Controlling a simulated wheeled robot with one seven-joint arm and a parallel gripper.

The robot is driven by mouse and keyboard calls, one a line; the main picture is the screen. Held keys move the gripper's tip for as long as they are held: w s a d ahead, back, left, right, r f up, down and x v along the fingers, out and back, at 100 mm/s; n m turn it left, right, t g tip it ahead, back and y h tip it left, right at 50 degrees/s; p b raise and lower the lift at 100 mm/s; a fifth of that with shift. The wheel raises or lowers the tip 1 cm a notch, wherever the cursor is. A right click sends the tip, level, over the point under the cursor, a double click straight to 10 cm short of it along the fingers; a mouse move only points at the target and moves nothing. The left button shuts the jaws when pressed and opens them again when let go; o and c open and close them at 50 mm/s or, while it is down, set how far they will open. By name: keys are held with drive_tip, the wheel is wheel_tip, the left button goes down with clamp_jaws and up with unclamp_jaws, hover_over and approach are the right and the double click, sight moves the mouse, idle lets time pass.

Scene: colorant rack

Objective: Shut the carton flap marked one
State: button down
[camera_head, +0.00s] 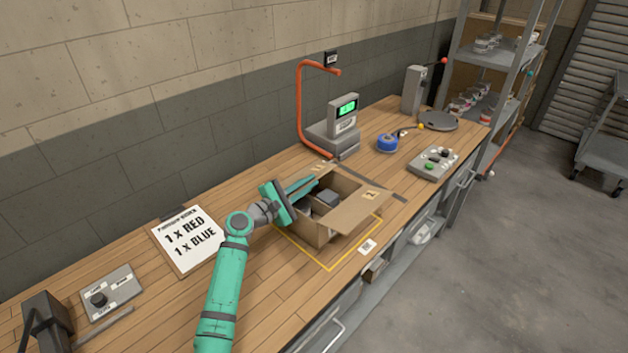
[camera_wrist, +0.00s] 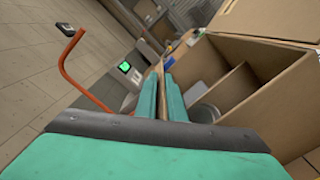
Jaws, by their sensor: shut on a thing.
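The open carton (camera_head: 313,231) stands on the workbench, with grey contents inside. It also shows at the right of the wrist view (camera_wrist: 290,110), with a divider and a round can inside. A flap marked 2 (camera_head: 362,204) sticks out on the carton's right side. My gripper (camera_head: 303,186) reaches over the carton's left back edge. In the wrist view its two teal fingers (camera_wrist: 163,88) are closed together on a thin brown cardboard edge, which looks like the flap marked one. The fingers hide most of that flap, and I cannot clearly read its mark.
A yellow outline (camera_head: 331,268) surrounds the carton on the bench. A scale with a green display (camera_head: 346,111) and an orange bent pipe (camera_head: 299,105) stand behind it. A blue tape roll (camera_head: 387,143) and a button box (camera_head: 433,163) are to the right. An order sheet (camera_head: 187,241) lies left.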

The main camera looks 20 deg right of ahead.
drive_tip(key=shift+s+d+f, duration=0.2)
drive_tip(key=shift+f, duration=0.25)
drive_tip(key=shift+a, duration=0.1)
drive_tip(key=c, duration=2)
unclamp_jaws()
